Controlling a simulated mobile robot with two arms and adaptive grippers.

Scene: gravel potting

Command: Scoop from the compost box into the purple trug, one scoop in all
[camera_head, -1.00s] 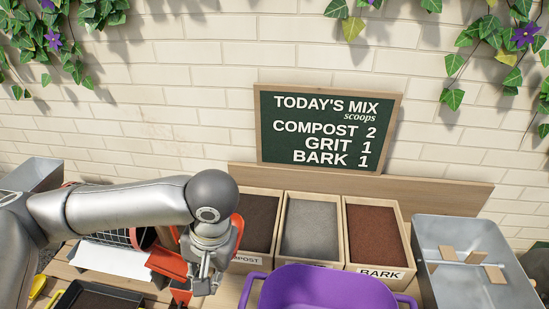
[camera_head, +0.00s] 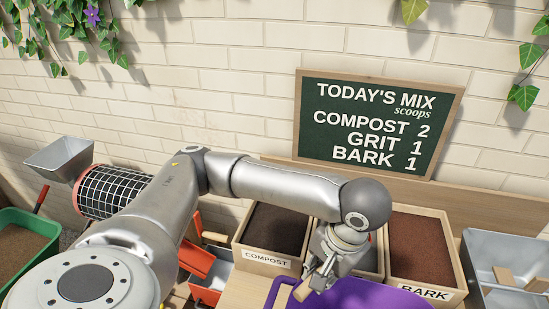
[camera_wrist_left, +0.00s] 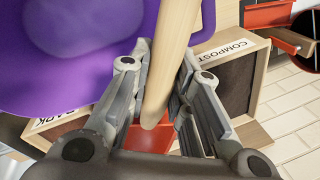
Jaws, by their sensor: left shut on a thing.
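The purple trug (camera_head: 350,294) stands at the bottom of the head view and fills the upper left of the left wrist view (camera_wrist_left: 70,50). The compost box (camera_head: 267,257), labelled COMPOST and holding dark compost, stands behind it to the left. My left gripper (camera_head: 312,284) is at the trug's left rim, in front of the middle box. It is shut on a scoop, whose pale wooden handle (camera_wrist_left: 175,50) runs between the fingers. A red part (camera_wrist_left: 150,137) shows behind the fingers. I cannot see what the scoop holds. My right gripper is not in view.
A grit-coloured box (camera_head: 370,257) is partly behind my arm, with the bark box (camera_head: 428,252) beside it. A metal bin (camera_head: 508,262) stands at right. A mesh cylinder (camera_head: 112,190) and a green tub (camera_head: 15,250) are at left. A chalkboard (camera_head: 375,125) leans on the wall.

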